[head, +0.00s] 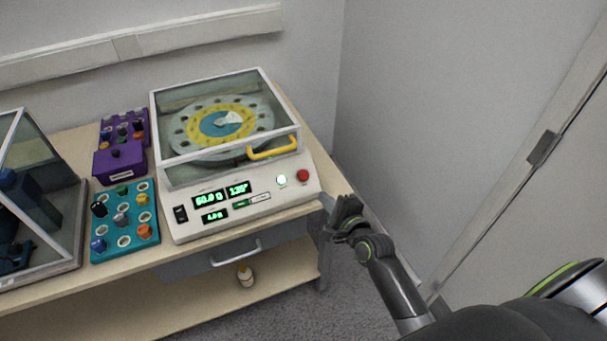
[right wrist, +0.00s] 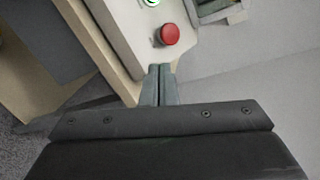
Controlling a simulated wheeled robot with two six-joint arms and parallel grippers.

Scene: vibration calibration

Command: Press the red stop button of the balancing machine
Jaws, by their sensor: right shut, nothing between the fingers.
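The balancing machine (head: 240,206) is a white box on the bench with a clear lid over a round disc. Its red stop button (head: 302,176) is at the right end of the front panel, beside a lit green-white button (head: 282,180). The red button also shows in the right wrist view (right wrist: 170,34), just beyond my fingertips. My right gripper (head: 332,208) is shut and empty, off the bench's right front corner, below and right of the button. In the right wrist view its fingers (right wrist: 159,80) are together and appear apart from the button. My left gripper is not in view.
The yellow lid handle (head: 273,148) is above the red button. A teal tray of knobs (head: 108,219), a purple box (head: 119,164) and a glass case (head: 72,246) stand left. A drawer handle (head: 236,254) juts below. The floor at right is clear.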

